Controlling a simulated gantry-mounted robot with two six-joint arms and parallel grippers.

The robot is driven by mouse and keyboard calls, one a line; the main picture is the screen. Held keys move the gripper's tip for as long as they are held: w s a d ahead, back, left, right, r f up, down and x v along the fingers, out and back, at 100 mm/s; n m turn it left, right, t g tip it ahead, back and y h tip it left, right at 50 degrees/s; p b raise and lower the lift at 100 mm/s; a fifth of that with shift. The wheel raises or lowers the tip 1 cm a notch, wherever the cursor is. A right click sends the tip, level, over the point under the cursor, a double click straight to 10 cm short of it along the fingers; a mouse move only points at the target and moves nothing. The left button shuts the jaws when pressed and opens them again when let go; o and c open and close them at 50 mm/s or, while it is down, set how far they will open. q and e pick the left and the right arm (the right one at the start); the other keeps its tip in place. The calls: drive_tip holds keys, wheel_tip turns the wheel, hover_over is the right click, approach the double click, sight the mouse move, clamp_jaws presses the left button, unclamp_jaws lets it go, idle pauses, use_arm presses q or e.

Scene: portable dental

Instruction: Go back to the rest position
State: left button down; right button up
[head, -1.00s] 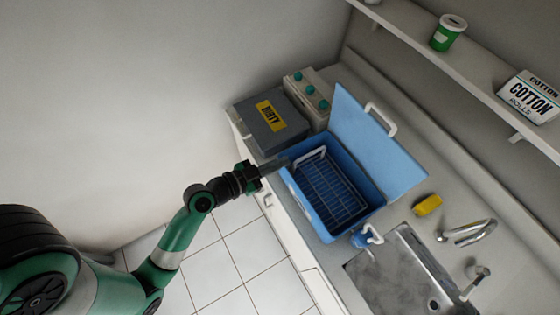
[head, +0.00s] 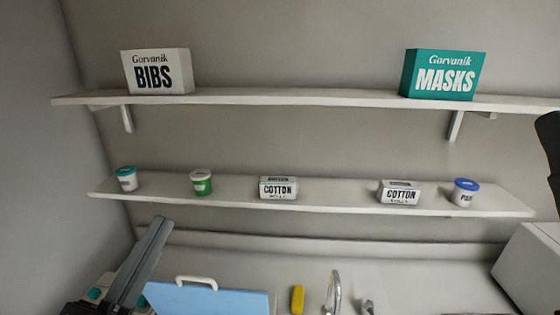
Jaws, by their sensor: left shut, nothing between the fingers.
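My left gripper (head: 158,225) is in the lower left of the head view, its two long grey fingers pointing up and together with nothing between them. It stands in front of the wall and the counter's left part, apart from the shelves. The blue lid (head: 205,300) with a white handle shows to its right at the bottom edge. The blue box under the lid is out of view. My right gripper is not seen; a dark part, perhaps of my right arm, shows at the right edge.
Two wall shelves hold a bibs box (head: 157,72), a masks box (head: 443,74), cotton boxes (head: 278,188) and several small tubs (head: 201,183). A yellow sponge (head: 297,299) and a faucet (head: 333,292) are below. A white appliance (head: 530,268) stands at the right.

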use_arm(q)
drive_tip(key=s+r+n+t+y, duration=0.15)
drive_tip(key=s+r, duration=0.25)
drive_tip(key=r, duration=0.4)
drive_tip(key=s+r+n+t, duration=0.2)
drive_tip(key=s+r+t, duration=0.15)
drive_tip(key=r, duration=0.45)
wheel_tip(320, 180, up, 21)
drive_tip(key=a+n+y+p, duration=0.25)
drive_tip(key=n+p, duration=0.25)
drive_tip(key=p, duration=1.7)
wheel_tip(320, 180, down, 31)
drive_tip(key=d+b, duration=0.1)
drive_tip(key=b, duration=3)
drive_tip(key=shift+g, duration=0.3)
drive_tip(key=shift+w+f, duration=0.1)
drive_tip(key=shift+f, duration=0.05)
